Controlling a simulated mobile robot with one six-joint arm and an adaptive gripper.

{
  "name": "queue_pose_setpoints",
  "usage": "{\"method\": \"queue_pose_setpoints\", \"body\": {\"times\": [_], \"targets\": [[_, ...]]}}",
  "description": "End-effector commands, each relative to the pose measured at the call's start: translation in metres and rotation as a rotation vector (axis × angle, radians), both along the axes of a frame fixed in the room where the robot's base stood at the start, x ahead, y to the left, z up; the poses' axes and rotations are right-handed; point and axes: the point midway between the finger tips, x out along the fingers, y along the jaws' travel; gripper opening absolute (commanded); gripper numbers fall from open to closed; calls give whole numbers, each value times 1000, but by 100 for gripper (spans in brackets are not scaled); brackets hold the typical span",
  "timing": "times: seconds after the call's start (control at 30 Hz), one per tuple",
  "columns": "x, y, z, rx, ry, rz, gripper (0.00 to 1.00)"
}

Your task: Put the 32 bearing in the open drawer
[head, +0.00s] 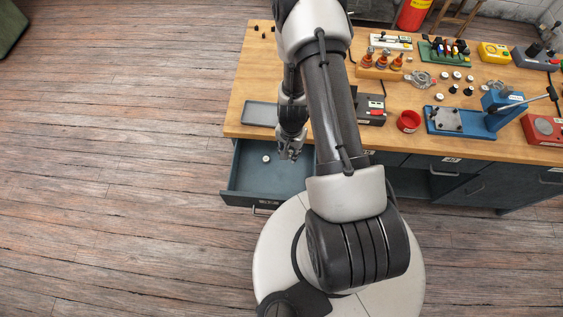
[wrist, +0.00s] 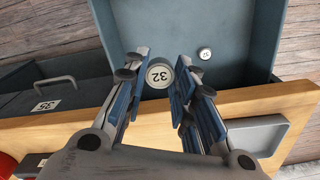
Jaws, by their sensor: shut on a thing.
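My gripper (head: 290,154) points down over the open drawer (head: 240,182) at the front left of the workbench. In the wrist view my gripper (wrist: 158,85) is shut on a round bearing with a white face marked 32 (wrist: 160,75). The held bearing is hidden or too small to make out in the head view. The drawer's blue-grey floor (wrist: 220,22) lies beyond the fingertips. A second, smaller-looking round piece (wrist: 204,53) lies on that floor near a side wall; it also shows in the head view (head: 266,159). Its label is too small to read surely.
The wooden benchtop (wrist: 225,102) edges the drawer, with a grey tray (head: 260,114) just above it. A drawer labelled 35 (wrist: 45,105) is beside the open one. A red bowl (head: 409,121) and a blue press (head: 490,115) stand farther right.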

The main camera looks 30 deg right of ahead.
Motion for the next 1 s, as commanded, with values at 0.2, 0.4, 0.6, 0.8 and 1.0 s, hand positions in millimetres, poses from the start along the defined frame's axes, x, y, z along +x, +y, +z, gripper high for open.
{"method": "queue_pose_setpoints", "body": {"times": [0.2, 0.4, 0.6, 0.8, 1.0], "targets": [[0, 0, -37, 1, 1, 0, 1], [0, 0, -73, 1, 1, 1, 1], [0, 0, -108, 1, 1, 1, 1], [0, 0, -143, 1, 1, 2, 1], [0, 0, -156, 1, 1, 2, 1]]}}
